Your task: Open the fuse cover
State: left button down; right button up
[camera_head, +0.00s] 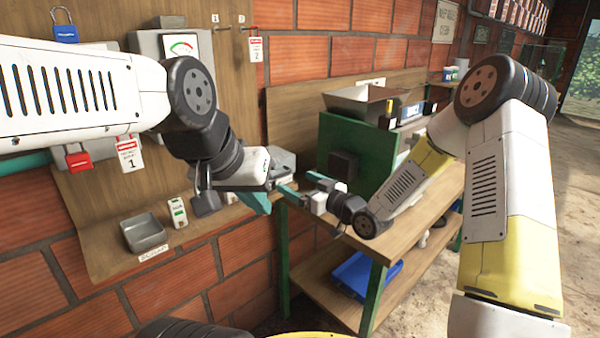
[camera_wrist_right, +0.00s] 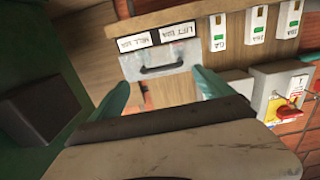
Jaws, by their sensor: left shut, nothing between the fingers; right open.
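In the head view, my right gripper (camera_head: 303,184) points left by a grey box (camera_head: 284,158), partly hidden behind the arms. My left gripper (camera_head: 258,203) is shut and empty, just left of the right one, in front of the wall board.
White fuse units (camera_wrist_right: 256,25) and a red rotary switch (camera_wrist_right: 289,111) sit beside the cover. A green machine (camera_head: 355,150) stands on the wooden bench, with a blue tray (camera_head: 360,275) below. A grey tray (camera_head: 144,232) and red padlock (camera_head: 78,158) are at left.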

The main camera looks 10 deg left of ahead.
aim_at(283, 174)
jog(key=x, duration=0.8)
